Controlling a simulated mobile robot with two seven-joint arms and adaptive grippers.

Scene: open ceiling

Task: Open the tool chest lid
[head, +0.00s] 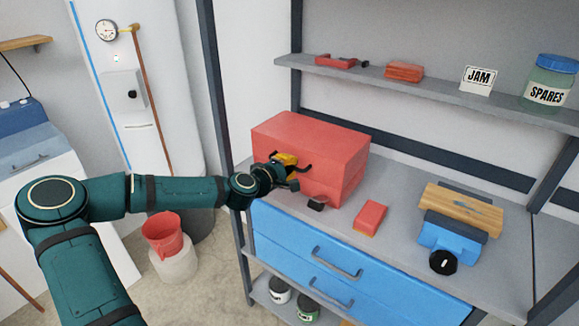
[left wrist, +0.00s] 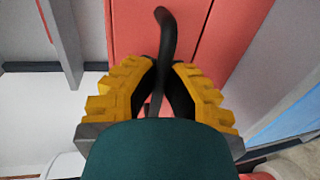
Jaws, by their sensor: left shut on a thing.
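The red tool chest (head: 325,150) stands on the left part of the grey workbench. Its lid looks closed, with a straight seam along the front. My left gripper (head: 290,165) is at the front of the chest. In the left wrist view, the yellow-backed fingers of the gripper (left wrist: 160,88) are closed around a dark curved handle (left wrist: 168,35). The handle runs across the red chest face (left wrist: 220,35). The part of the handle between the fingers is partly hidden. My right gripper does not show.
A small dark item (head: 316,204) and a red-and-yellow block (head: 370,218) lie in front of the chest. A blue vise (head: 448,235) with a wooden board (head: 462,208) is farther right. A shelf (head: 430,88) crosses behind and above the chest.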

